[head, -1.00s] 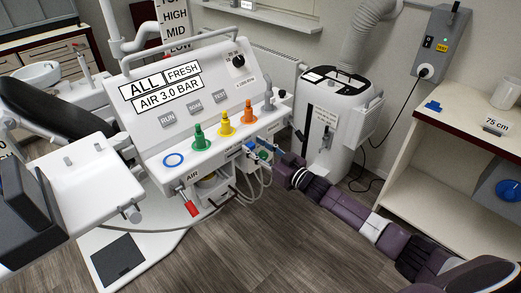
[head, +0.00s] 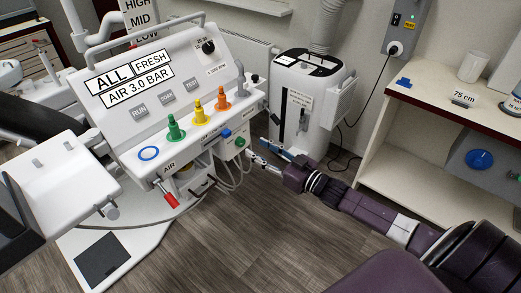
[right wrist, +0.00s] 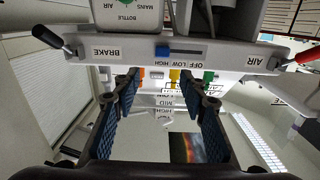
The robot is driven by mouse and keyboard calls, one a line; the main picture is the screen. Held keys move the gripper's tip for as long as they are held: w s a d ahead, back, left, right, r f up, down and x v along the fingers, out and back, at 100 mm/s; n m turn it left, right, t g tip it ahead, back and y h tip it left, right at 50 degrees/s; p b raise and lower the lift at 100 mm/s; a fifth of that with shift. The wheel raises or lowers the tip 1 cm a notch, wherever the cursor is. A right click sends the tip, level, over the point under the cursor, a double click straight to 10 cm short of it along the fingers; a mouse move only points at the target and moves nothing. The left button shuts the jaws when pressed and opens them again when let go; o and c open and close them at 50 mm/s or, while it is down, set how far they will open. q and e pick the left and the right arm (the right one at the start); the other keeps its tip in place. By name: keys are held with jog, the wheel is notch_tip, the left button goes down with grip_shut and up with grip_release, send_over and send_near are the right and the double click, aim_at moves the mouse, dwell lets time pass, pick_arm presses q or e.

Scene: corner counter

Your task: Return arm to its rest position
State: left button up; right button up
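My right arm comes in from the lower right in the head view. Its gripper (head: 262,156) is open and empty, with its fingers apart, just in front of the right front edge of the white console (head: 125,112). In the right wrist view the two blue-padded fingers (right wrist: 166,92) are spread with nothing between them. Beyond them is the console's underside edge with a blue slider (right wrist: 180,50) marked OFF LOW HIGH, between the BRAKE and AIR labels. My left gripper is not in view.
A white unit with a hose (head: 308,95) stands behind the right gripper. A shelf counter (head: 440,105) with a white cup (head: 473,67) is at the right. A red-handled lever (head: 168,196) sticks out from the console front. The wooden floor (head: 240,240) is clear in front.

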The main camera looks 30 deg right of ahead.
dwell(0.4)
jog(key=s+d+f+m+g+h, duration=0.15)
jog(key=s+f, duration=0.35)
jog(key=f, duration=0.6)
jog(key=s+d+f+g+h, duration=0.1)
jog(key=s+f+g+h, duration=0.25)
jog(key=f, duration=0.75)
jog(key=s+d+f+m+g+h, duration=0.1)
jog(key=s+d+f, duration=0.1)
jog(key=s+f, duration=0.65)
jog(key=s+a+f+g, duration=0.3)
jog(key=s+f, duration=0.5)
jog(key=f, duration=0.1)
jog(key=s+a+f+g, duration=0.3)
jog(key=s+f, duration=0.6)
jog(key=s+a+f+g, duration=0.2)
jog(key=s+a+f, duration=0.1)
jog(key=s, duration=0.5)
jog(key=s+a+f+g, duration=0.2)
jog(key=s+a+f, duration=0.1)
jog(key=s, duration=0.6)
jog(key=shift+s+a+n, duration=0.3)
jog(key=shift+a+n, duration=0.15)
jog(key=shift+a, duration=0.15)
